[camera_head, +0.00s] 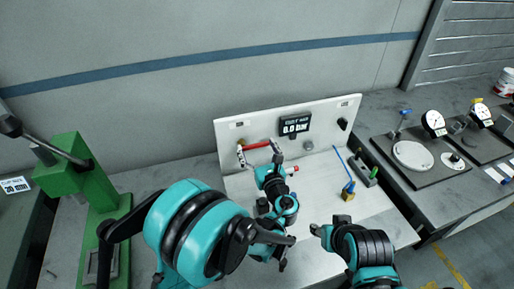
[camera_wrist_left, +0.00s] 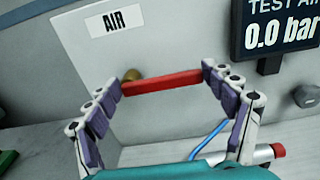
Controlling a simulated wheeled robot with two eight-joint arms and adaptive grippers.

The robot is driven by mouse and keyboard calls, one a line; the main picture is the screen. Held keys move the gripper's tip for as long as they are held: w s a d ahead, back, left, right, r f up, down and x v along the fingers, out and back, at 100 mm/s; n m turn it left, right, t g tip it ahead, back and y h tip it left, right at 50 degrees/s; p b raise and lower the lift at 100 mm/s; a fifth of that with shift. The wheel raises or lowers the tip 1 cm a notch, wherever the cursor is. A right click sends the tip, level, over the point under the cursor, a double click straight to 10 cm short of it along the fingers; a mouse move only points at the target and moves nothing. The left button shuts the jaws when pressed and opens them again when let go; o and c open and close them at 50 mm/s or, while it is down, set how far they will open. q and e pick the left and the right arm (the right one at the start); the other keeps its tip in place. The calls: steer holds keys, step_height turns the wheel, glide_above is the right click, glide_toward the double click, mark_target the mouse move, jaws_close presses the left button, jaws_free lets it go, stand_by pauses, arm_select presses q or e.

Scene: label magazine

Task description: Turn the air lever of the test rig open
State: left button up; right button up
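The red air lever (camera_head: 257,144) lies roughly level on the upright panel of the test rig (camera_head: 330,113), below the AIR label (camera_wrist_left: 115,20). A brass fitting shows behind the lever's left end in the left wrist view. My left gripper (camera_head: 260,152) is at the lever with its fingers spread wide. In the left wrist view the lever (camera_wrist_left: 162,82) spans the gap between the fingertips, one near each end; I cannot tell whether they touch it. The display (camera_head: 295,125) reads 0.0 bar. My right arm is low at right; its gripper (camera_head: 318,230) is unclear.
A green press (camera_head: 88,205) stands at left. Gauges (camera_head: 433,122) on plates stand at right.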

arm_select(q)
steer(key=c, duration=0.4)
steer(key=shift+r+n, duration=0.1)
steer(key=shift+n, duration=0.2)
steer(key=n, duration=0.1)
steer(key=r+n, duration=0.1)
steer(key=n, duration=0.1)
steer(key=shift+s+a+r+n, duration=0.1)
steer(key=shift+a+n, duration=0.2)
steer(key=n, duration=0.2)
steer(key=a+r+n, duration=0.1)
steer(key=n, duration=0.1)
steer(key=shift+s+r+n, duration=0.15)
steer(key=shift+n, duration=0.15)
steer(key=n, duration=0.1)
steer(key=a+n, duration=0.1)
steer(key=n, duration=0.2)
steer(key=shift+s+a+r+b, duration=0.25)
steer(key=shift+r+b, duration=0.05)
steer(key=shift+b, duration=0.1)
steer(key=shift+s+a+n+b, duration=0.1)
steer(key=shift+a+n, duration=0.15)
steer(key=shift+n, duration=0.6)
steer(key=shift+s+a+n+b, duration=0.1)
steer(key=shift+a+n, duration=0.2)
steer(key=shift+n, duration=0.6)
steer(key=shift+s+a+n+b, duration=0.1)
steer(key=shift+a+n, duration=0.15)
steer(key=shift+n, duration=0.6)
